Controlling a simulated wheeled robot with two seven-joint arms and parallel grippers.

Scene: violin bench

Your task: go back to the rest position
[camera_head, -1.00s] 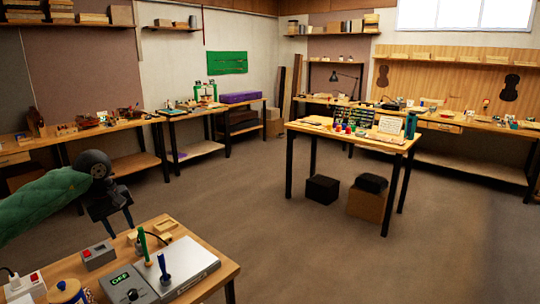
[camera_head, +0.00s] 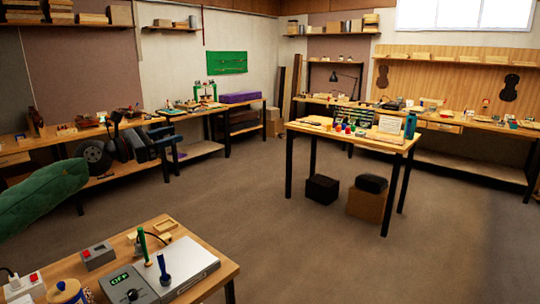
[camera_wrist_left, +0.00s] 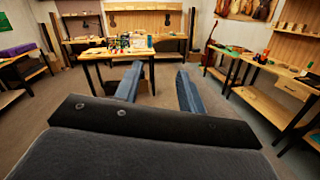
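My left gripper (camera_head: 171,153) is at the left of the head view, held in the air beyond the near bench, with its fingers pointing to the right. Its green-sleeved arm comes in from the left edge. In the left wrist view the two blue-grey fingers (camera_wrist_left: 160,76) stand apart with nothing between them, so it is open and empty. My right gripper is in neither view.
The near bench (camera_head: 213,264) carries a grey unit with an OFF display (camera_head: 128,284), a green-handled tool (camera_head: 143,243) and a blue-handled tool (camera_head: 164,268). A central table (camera_head: 398,146) holds small jars. Open floor (camera_head: 260,215) lies between.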

